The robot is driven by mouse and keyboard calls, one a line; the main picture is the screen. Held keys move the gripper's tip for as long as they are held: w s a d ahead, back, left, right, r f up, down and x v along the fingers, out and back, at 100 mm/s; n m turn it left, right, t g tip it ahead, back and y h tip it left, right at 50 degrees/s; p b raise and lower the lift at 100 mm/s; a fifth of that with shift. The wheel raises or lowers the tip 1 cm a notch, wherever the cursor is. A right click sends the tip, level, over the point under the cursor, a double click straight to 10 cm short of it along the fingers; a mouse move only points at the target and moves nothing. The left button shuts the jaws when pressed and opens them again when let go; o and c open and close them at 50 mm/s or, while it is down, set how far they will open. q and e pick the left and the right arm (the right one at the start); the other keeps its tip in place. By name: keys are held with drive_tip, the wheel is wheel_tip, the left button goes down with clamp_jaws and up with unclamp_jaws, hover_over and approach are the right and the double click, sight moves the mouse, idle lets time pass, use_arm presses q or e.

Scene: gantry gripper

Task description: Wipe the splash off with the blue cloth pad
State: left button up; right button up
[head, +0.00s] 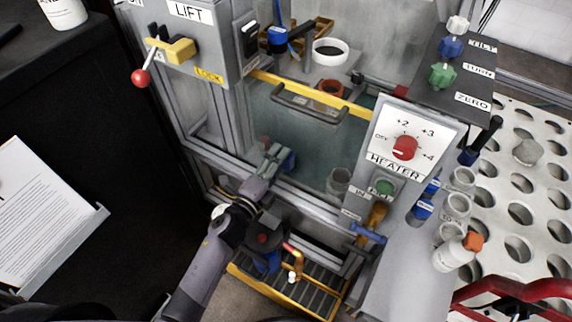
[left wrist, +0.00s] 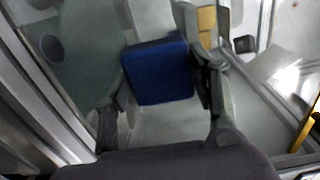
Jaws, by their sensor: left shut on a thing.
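My left gripper (head: 276,157) reaches through the open front of the grey-framed enclosure. I cannot make out the splash for certain in either view. My right gripper is not in view.
A yellow bar (head: 312,92) and a grey handle (head: 308,104) cross above the gripper. A clear jar (head: 338,182) stands right of it inside. The heater panel (head: 402,142) stands at the right. A yellow-edged grated tray (head: 312,297) lies below.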

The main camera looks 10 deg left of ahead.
use_arm(q)
drive_tip(key=shift+w+a, duration=0.25)
drive_tip(key=shift+a, duration=0.3)
drive_tip(key=v, duration=0.6)
drive_tip(key=shift+s, duration=0.1)
drive_tip(key=shift+v, duration=1.45)
